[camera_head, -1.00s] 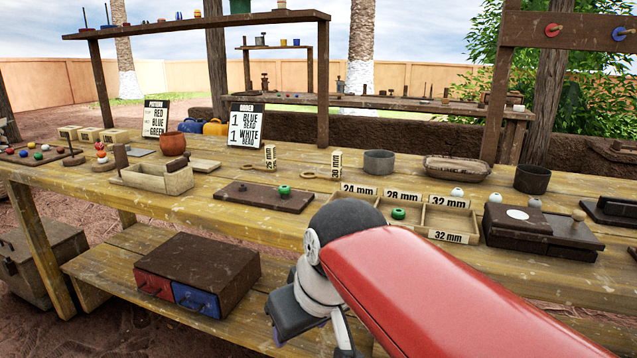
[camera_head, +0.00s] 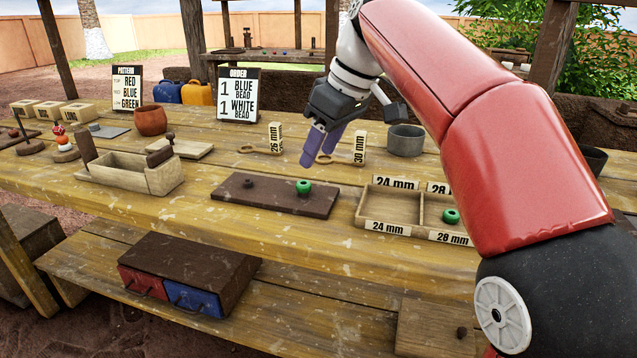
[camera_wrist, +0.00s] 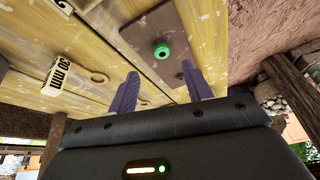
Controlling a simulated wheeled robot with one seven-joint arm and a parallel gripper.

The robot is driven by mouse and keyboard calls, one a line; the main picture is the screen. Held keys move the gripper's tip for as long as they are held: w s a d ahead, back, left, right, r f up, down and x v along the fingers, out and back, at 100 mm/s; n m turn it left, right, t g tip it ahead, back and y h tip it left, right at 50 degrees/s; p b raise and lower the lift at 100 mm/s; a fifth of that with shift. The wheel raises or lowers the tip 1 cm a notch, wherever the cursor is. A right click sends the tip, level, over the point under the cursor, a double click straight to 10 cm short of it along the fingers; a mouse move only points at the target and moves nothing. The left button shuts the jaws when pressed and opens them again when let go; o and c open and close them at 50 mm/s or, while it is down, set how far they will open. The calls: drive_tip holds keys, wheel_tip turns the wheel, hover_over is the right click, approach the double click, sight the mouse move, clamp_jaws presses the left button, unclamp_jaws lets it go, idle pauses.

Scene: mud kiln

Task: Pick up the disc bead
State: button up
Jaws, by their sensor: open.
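A green bead (camera_head: 303,187) sits on the right part of a dark flat board (camera_head: 275,198) on the workbench; it also shows in the wrist view (camera_wrist: 162,51). A second green bead (camera_head: 451,216) lies in the 28 mm compartment of the sorting tray (camera_head: 385,228). I cannot tell for certain which one is called the disc bead. My gripper (camera_head: 318,150), with purple fingers, is open and empty above the bench, above the board's bead. In the wrist view its fingertips (camera_wrist: 160,70) are apart, with that bead showing between and beyond them.
A 30 mm block (camera_head: 359,148), a 26 mm block (camera_head: 275,138) and wooden rings stand close behind the board. A grey round pot (camera_head: 405,141) is to the right. A wooden box (camera_head: 125,172) is at left. The bench front is clear.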

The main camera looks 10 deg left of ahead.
sight(304, 186)
drive_tip(key=x, duration=0.2)
drive_tip(key=b+x, duration=0.1)
drive_tip(key=x, duration=0.3)
drive_tip(key=shift+s+a+f, duration=0.1)
drive_tip(key=shift+s+f, duration=0.05)
drive_tip(key=shift+s, duration=0.05)
drive_tip(key=shift+c, duration=0.4)
drive_tip(key=c, duration=1)
